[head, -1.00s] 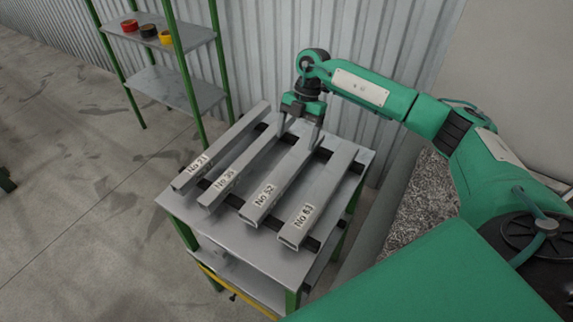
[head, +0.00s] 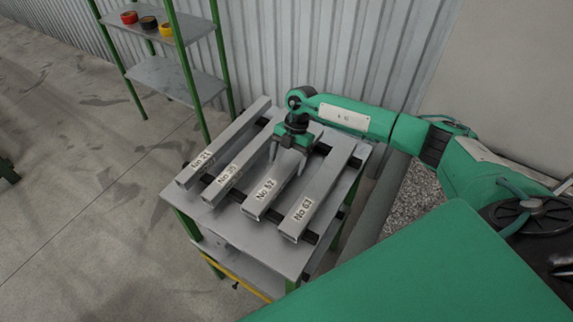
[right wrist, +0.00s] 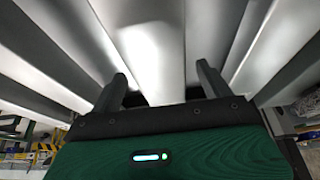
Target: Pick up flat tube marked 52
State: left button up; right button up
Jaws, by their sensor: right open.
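The flat tube marked 52 (head: 264,192) is a grey metal bar, third from the left of the tubes on the runout table, with its labelled end facing me. My right gripper (head: 287,165) is open over it, pointing down, with one finger on each side. In the right wrist view the two fingers of my right gripper (right wrist: 159,75) stand apart, and a pale tube (right wrist: 150,50) runs between them. I cannot tell whether either finger touches it. My left gripper is not in view.
The tubes marked 21 (head: 205,162), 35 (head: 229,174) and 63 (head: 302,210) lie on both sides, with narrow gaps between, on black crossbars on the table (head: 233,229). A green-framed shelf (head: 178,80) with tape rolls stands behind left, by a corrugated wall (head: 270,50).

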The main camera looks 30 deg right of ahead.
jog(key=shift+c, duration=0.4)
jog(key=shift+w, duration=0.1)
jog(key=c, duration=1.4)
